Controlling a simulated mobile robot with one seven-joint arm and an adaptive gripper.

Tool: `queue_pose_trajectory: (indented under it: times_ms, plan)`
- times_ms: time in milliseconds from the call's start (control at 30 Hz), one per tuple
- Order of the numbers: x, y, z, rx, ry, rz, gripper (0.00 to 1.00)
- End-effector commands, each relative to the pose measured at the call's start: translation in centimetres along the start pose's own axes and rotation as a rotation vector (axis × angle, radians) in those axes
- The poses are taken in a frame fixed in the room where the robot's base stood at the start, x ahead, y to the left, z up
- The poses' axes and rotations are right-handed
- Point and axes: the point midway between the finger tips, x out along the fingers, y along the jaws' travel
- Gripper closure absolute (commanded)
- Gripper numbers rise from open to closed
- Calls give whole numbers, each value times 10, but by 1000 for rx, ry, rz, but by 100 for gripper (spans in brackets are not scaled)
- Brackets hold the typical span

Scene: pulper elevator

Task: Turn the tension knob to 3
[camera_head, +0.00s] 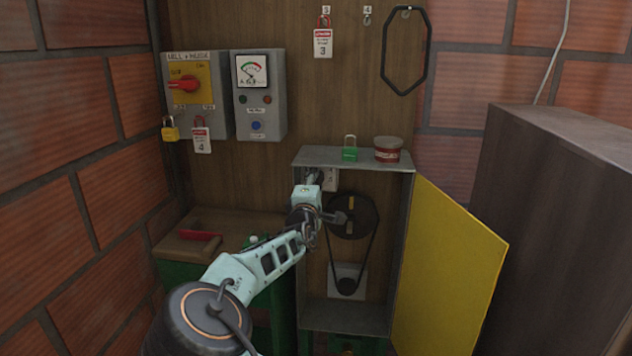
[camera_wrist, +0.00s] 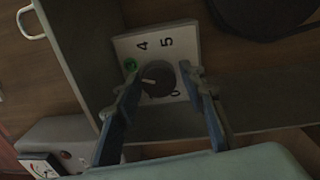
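The tension knob (camera_wrist: 160,82) is dark and round with a pale pointer line. The numerals 4 and 5 show on the plate, turned sideways; other marks are partly hidden. My gripper (camera_wrist: 160,78) has one finger on each side of the knob, very close to it; whether both pads touch is unclear. In the head view my gripper (camera_head: 324,216) is inside the open cabinet, near the plate (camera_head: 330,178), and the knob is hidden.
The grey cabinet (camera_head: 305,158) has its yellow door (camera_head: 445,270) swung open right. A belt and pulley (camera_head: 353,216) sit just right of my gripper. A green padlock (camera_head: 350,153) and a tin (camera_head: 388,149) stand on top. A dark box (camera_head: 560,190) fills the right.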

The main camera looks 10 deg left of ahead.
Motion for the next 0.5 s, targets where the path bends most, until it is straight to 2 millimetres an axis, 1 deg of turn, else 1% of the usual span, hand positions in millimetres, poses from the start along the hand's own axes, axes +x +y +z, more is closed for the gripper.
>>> queue_pose_trajectory:
  times_ms: [167,267,367,500]
  plan:
    - [-4,0,0,0,0,0,63]
    - [-14,1,-1,0,0,0,63]
    - [-28,1,-1,-1,1,0,63]
    - [-54,0,-1,1,2,-1,63]
